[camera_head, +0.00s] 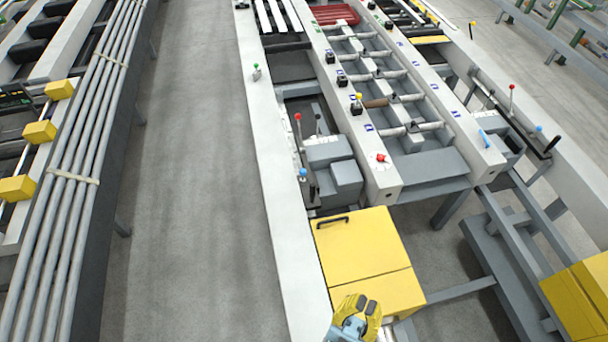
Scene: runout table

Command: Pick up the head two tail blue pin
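Several small blue-topped parts show on the runout table, and I cannot tell for certain which is the head two tail blue pin. A blue rod-like piece (484,138) stands out on the white rail at the right. A blue ball-topped pin (303,173) is beside the grey blocks left of centre. Another blue ball top (538,129) is at the far right. My gripper (365,304), yellow with dark pads, is at the bottom centre, in front of the yellow box and well apart from all the blue parts. Its opening is unclear at this angle.
A yellow box (361,247) with a black handle lies just beyond my gripper. Red-topped pins (298,117) (512,86), a green one (256,67) and a yellow one (359,97) stand along the table. Grey pipes (75,170) run at the left. The grey floor between is clear.

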